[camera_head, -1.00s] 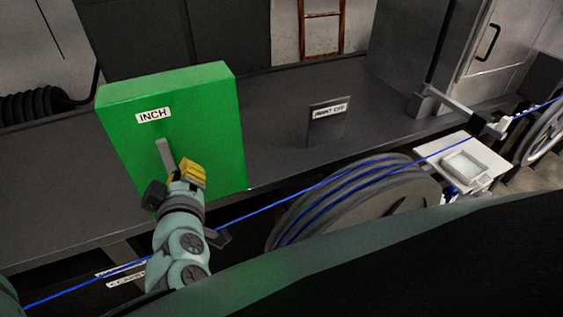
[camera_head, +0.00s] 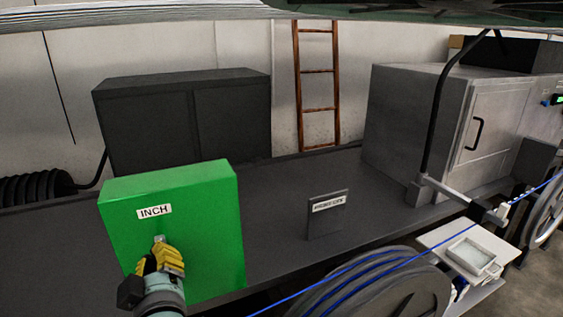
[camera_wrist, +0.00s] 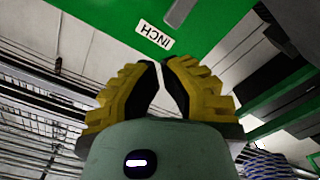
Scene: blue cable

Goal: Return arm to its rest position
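The green box (camera_head: 205,225) with the white "INCH" label stands at the left in the head view. Its grey lever (camera_head: 159,239) shows only its top end, above my gripper. My gripper (camera_head: 160,255), with yellow fingers, is in front of the box face and hides the rest of the lever. In the wrist view my gripper (camera_wrist: 160,63) has its fingertips almost together, with a thin gap and nothing seen between them. There the lever (camera_wrist: 178,12) lies beyond the tips, apart from them in the picture. In the head view I cannot tell whether they touch.
A blue cable (camera_head: 405,263) runs over a large grey reel (camera_head: 420,290) at the lower right. A small labelled plate (camera_head: 327,222) stands on the dark bench (camera_head: 275,205). A white tray (camera_head: 472,257) and metal cabinet (camera_head: 420,130) are at the right.

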